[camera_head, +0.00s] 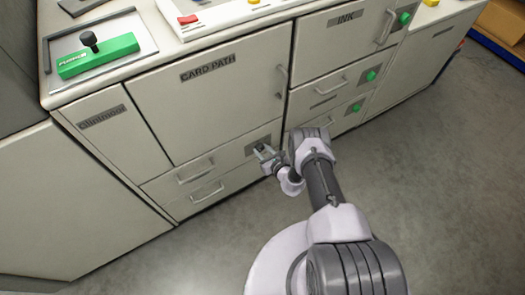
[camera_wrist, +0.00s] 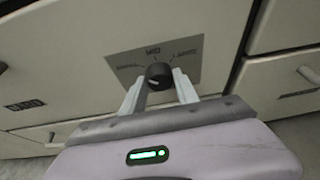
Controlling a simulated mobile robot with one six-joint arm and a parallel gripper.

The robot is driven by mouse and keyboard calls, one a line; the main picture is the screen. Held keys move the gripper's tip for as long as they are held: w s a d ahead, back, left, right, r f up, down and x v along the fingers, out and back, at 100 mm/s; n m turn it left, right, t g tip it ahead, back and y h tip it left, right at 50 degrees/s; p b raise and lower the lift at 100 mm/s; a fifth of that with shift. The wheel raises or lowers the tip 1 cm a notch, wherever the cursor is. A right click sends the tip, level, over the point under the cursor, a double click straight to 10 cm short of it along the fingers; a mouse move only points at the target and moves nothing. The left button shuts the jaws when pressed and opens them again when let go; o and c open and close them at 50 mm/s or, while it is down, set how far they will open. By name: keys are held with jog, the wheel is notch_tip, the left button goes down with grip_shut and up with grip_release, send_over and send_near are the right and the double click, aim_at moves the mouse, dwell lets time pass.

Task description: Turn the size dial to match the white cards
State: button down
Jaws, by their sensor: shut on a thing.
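The size dial is a black round knob (camera_wrist: 158,75) on a grey plate (camera_wrist: 190,52) in the wrist view. Printed marks stand around it: one at the left, "MID" at the top, and one at the right; the side words are blurred. My gripper (camera_wrist: 160,90) has its two pale fingers on either side of the knob and is shut on it. In the head view my gripper (camera_head: 265,153) is at the small grey plate low on the cabinet, and my arm hides part of that area. The knob's pointer direction is unclear. No white cards can be made out.
The door labelled "CARD PATH" (camera_head: 210,95) is shut above the dial. Drawers with bar handles (camera_head: 207,192) lie left of it. The "INK" compartment (camera_head: 340,40) and green knobs (camera_head: 371,75) are at upper right. A green block with a black knob (camera_head: 97,57) sits on top. Floor is clear.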

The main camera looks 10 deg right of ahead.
jog(key=c, duration=0.9)
grip_release()
jog(key=p+v, duration=0.8)
jog(key=v, duration=0.9)
jog(key=shift+s+r, duration=0.2)
jog(key=shift+w, duration=0.1)
